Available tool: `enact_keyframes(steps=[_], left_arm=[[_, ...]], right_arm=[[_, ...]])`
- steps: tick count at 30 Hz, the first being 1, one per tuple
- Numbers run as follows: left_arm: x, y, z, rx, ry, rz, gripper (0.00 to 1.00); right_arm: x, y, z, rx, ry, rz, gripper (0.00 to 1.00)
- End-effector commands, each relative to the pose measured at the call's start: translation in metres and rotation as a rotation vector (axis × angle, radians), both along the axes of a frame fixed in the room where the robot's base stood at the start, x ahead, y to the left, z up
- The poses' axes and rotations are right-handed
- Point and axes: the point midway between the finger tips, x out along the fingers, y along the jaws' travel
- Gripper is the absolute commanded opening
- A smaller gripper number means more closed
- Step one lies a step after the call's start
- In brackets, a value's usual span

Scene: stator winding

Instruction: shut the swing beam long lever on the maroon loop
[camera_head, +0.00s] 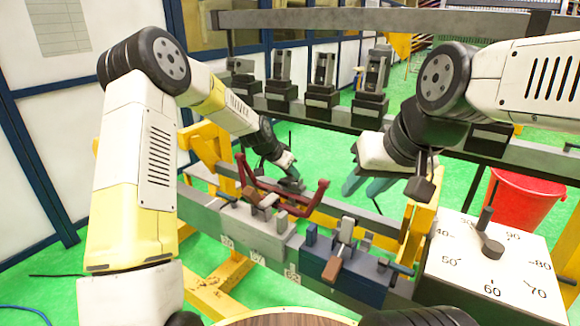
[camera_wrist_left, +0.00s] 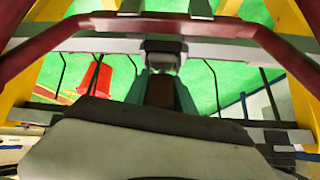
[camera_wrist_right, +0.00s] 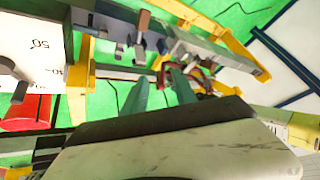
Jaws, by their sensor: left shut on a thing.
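The maroon loop (camera_head: 312,198) rests across the grey clamp block (camera_head: 255,228), its ends raised; it arches across the left wrist view (camera_wrist_left: 200,28) and shows in the right wrist view (camera_wrist_right: 206,72). My left gripper (camera_head: 292,184) is behind the block, beside the loop. In the left wrist view its teal fingers (camera_wrist_left: 160,90) are shut on a brown lever handle (camera_wrist_left: 160,92), with a grey clamp part just beyond. The lever's exact angle is hard to tell. My right gripper (camera_head: 364,186) is open and empty, right of the loop; its fingers (camera_wrist_right: 158,82) are apart.
A blue clamp block (camera_head: 345,280) with a brown-handled lever (camera_head: 332,268) stands right of the grey one. A numbered dial board (camera_head: 490,265) with a black knob is at right, before a red bucket (camera_head: 525,195). Several black clamps stand on the rear rail (camera_head: 330,112).

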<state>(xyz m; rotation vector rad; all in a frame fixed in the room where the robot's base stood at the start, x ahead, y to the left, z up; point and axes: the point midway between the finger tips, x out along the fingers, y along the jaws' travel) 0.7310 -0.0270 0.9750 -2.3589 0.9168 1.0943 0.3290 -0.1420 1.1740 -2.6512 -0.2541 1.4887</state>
Motion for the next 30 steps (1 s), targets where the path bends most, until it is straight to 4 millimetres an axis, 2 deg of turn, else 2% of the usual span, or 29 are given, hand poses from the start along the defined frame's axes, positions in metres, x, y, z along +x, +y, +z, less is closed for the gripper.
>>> enact_keyframes(steps=[1, 4, 5, 8, 12, 17, 23, 30], left_arm=[[-0.005, 0.001, -0.008, 0.004, 0.02, -0.002, 0.0], [-0.005, 0.001, -0.008, 0.004, 0.02, -0.002, 0.0], [-0.005, 0.001, -0.008, 0.004, 0.02, -0.002, 0.0], [-0.005, 0.001, -0.008, 0.004, 0.02, -0.002, 0.0], [-0.005, 0.001, -0.008, 0.004, 0.021, -0.003, 0.0], [-0.005, 0.001, -0.008, 0.004, 0.021, -0.003, 0.0], [-0.005, 0.001, -0.008, 0.004, 0.021, -0.003, 0.0], [-0.006, 0.001, -0.008, 0.004, 0.021, -0.003, 0.0]], right_arm=[[0.003, 0.0, 0.002, 0.001, 0.006, 0.001, 0.22], [0.014, 0.002, 0.008, 0.008, 0.032, 0.007, 0.02], [0.019, 0.003, 0.01, 0.01, 0.044, 0.011, 0.0], [0.042, 0.007, 0.02, 0.029, 0.089, 0.032, 0.0], [0.082, 0.015, 0.032, 0.069, 0.162, 0.07, 0.0], [0.131, 0.023, 0.038, 0.133, 0.232, 0.126, 0.0], [0.195, 0.031, 0.035, 0.24, 0.3, 0.204, 0.0], [0.27, 0.031, 0.016, 0.399, 0.342, 0.307, 0.0]])
